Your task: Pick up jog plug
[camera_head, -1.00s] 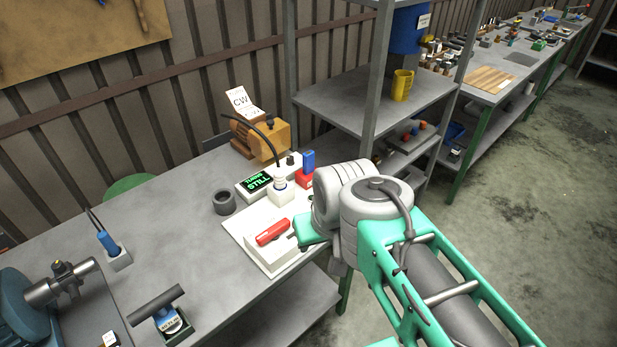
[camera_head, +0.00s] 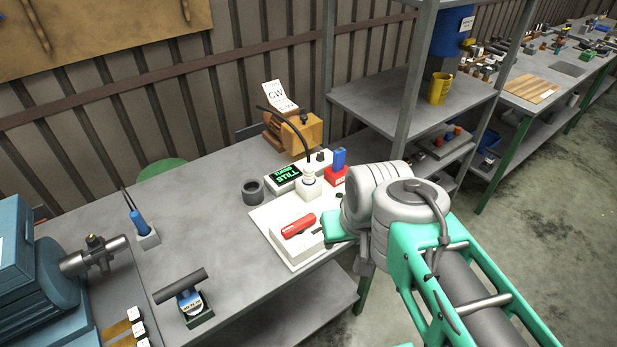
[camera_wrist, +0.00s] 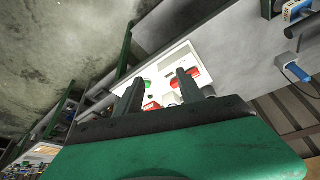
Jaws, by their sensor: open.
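No label marks the jog plug, so I cannot tell which plug it is. A blue plug (camera_head: 139,222) with thin dark leads stands upright in a grey holder on the left of the bench. It also shows at the right of the wrist view (camera_wrist: 296,72). A white plug (camera_head: 308,176) with a thick black cable sits in a white block on the white board (camera_head: 270,224). My gripper (camera_wrist: 158,92) is open and empty, its two fingers apart in front of the board. In the head view my arm hides the fingers.
A red-handled white box (camera_head: 299,225) stands on the board. Behind are a display reading STILL (camera_head: 284,178), a red and blue block (camera_head: 337,170) and an orange motor (camera_head: 298,130).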

